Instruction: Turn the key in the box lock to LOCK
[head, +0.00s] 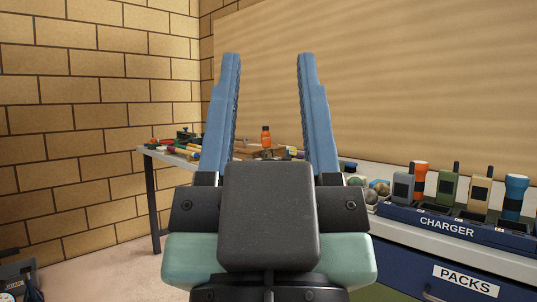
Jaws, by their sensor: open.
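My gripper (270,62) fills the middle of the head view, pointing up and away. Its two blue fingers stand wide apart with nothing between them. I cannot make out a box lock, a key or a LOCK mark in this view. My gripper's body hides the part of the scene straight behind it.
A table (149,151) with assorted small items and an orange bottle (266,137) stands along the back wall. At right, a blue charger (446,226) labelled CHARGER holds several handheld units above a blue drawer marked PACKS (466,280). A dark object (20,278) sits lower left.

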